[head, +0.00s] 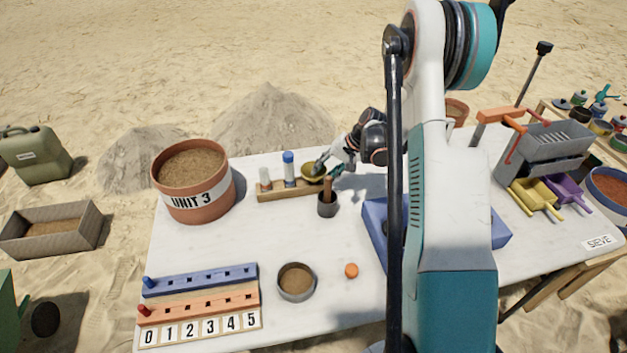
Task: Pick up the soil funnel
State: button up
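An olive-yellow bowl-shaped thing, which looks like the soil funnel (311,171), sits at the right end of the small wooden rack (278,194) on the white table. My gripper (326,168) is at its right side, with a finger over or against its rim. The fingers are small in this view and partly overlap the funnel, so I cannot tell whether they are shut on it. The funnel's lower part is hidden behind the rack and the nearby cup.
Two vials (289,168) stand in the rack left of the funnel. A dark cup (327,204) with a brown handle stands just in front. The large UNIT 3 pot (193,207) is left. A blue box (375,222) is partly behind my arm.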

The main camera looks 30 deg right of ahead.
jog(key=shift+c, duration=0.5)
grip_shut()
